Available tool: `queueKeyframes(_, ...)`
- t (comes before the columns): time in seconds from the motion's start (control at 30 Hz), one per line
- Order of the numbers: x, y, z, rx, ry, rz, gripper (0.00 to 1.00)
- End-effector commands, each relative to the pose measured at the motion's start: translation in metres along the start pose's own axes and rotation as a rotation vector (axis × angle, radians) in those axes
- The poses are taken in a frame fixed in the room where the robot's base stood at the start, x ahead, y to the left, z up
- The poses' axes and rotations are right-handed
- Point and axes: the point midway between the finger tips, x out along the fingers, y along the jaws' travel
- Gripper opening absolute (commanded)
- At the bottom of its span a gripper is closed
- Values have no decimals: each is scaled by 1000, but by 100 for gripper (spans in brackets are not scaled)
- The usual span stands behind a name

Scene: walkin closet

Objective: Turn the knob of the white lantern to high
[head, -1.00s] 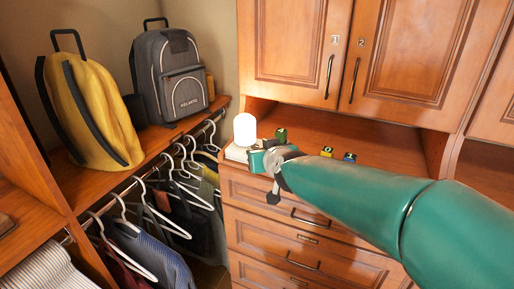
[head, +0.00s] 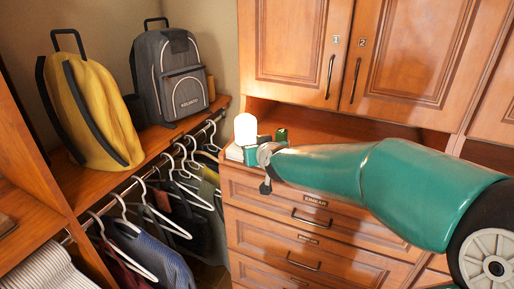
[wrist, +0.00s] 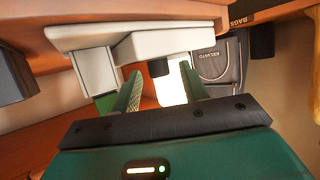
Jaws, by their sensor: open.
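The white lantern has a glowing white globe (head: 245,129) and a pale base (head: 235,153), and stands at the left end of the counter. In the wrist view its pale, blocky body (wrist: 170,42) fills the upper middle, and the bright globe (wrist: 172,88) shows beyond my fingers. A small dark round part, apparently the knob (wrist: 158,68), lies just beyond and between the fingertips. My gripper (wrist: 160,78) is open with its two green fingers apart and nothing between them. In the head view my wrist hides much of the lantern's front and the knob.
The wooden counter (head: 345,130) has a small green item (head: 282,135) right of the lantern. Drawers (head: 300,215) lie below and cabinet doors (head: 300,50) above. On the left are a grey backpack (head: 178,85), a yellow backpack (head: 90,115) and hanging clothes (head: 140,245).

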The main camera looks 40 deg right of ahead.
Motion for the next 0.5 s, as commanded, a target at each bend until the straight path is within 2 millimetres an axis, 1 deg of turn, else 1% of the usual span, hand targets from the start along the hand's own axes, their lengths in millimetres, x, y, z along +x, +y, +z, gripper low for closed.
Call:
queueKeyframes(0.1, 3, 0, 0, -1, 1, 0, 44)
queueKeyframes(0.4, 4, 0, 0, -1, 1, 1, 44)
queueKeyframes(0.47, 4, 0, 0, -1, 1, 1, 32)
queueKeyframes(0.5, 4, 0, 0, -1, 1, 1, 24)
